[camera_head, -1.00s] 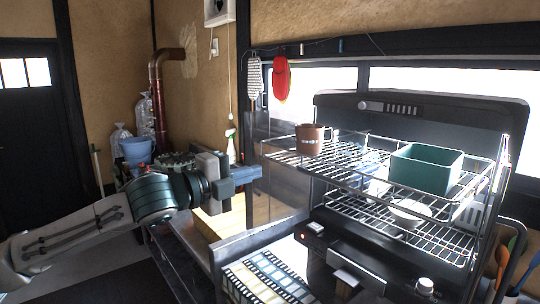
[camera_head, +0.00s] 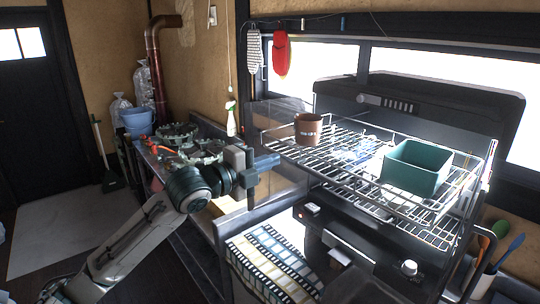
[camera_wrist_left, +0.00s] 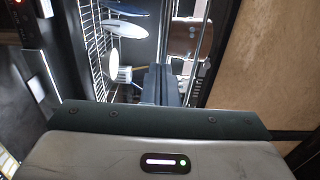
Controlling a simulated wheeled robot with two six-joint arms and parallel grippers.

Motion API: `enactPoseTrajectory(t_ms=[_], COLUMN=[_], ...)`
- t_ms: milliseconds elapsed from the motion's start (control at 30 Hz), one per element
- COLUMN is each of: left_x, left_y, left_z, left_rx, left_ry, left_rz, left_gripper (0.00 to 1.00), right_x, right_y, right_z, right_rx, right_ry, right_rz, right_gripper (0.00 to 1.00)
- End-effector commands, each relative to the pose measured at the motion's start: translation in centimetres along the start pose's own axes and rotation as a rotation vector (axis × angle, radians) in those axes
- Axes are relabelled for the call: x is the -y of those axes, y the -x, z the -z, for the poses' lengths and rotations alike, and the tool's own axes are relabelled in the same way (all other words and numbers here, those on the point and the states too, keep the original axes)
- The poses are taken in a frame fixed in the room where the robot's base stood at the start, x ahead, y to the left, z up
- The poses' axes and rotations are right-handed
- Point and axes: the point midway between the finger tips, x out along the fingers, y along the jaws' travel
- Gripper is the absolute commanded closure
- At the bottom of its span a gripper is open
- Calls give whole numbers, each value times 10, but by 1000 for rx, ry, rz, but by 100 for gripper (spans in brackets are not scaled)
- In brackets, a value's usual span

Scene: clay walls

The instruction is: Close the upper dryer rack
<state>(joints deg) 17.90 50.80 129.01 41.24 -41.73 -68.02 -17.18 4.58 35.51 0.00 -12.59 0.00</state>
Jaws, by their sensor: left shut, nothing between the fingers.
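The upper dryer rack (camera_head: 345,160) is a wire shelf that sticks out forward at the middle right of the head view. A brown mug (camera_head: 308,129) stands at its left end and a green box (camera_head: 415,168) at its right. My left gripper (camera_head: 268,163) is shut and empty, pointing right at the rack's left front corner. I cannot tell whether it touches the rack. In the left wrist view, the closed fingers (camera_wrist_left: 160,85) point toward metal wires, with white dishes to their left. My right gripper is out of view.
Below the rack is a dark counter unit with a white knob (camera_head: 409,268). A patterned cloth (camera_head: 270,262) lies in front. A spray bottle (camera_head: 231,119) stands behind my left gripper. Utensils (camera_head: 487,255) stand at the right.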

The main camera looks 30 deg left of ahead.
Motion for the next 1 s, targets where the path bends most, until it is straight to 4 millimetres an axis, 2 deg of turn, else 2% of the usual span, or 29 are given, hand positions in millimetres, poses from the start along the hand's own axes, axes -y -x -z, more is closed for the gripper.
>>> enactPoseTrajectory(t_ms=[667,867,1000], left_x=[1,3,3], left_y=[-7,-23,-41], left_z=[0,1,1], left_rx=[-1,-3,-4], left_ry=[1,7,9], left_rz=[1,3,4], left_gripper=[100,100,100], right_x=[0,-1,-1], right_y=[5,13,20], right_z=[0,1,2], right_rx=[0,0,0], right_ry=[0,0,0], right_rz=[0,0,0], right_gripper=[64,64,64])
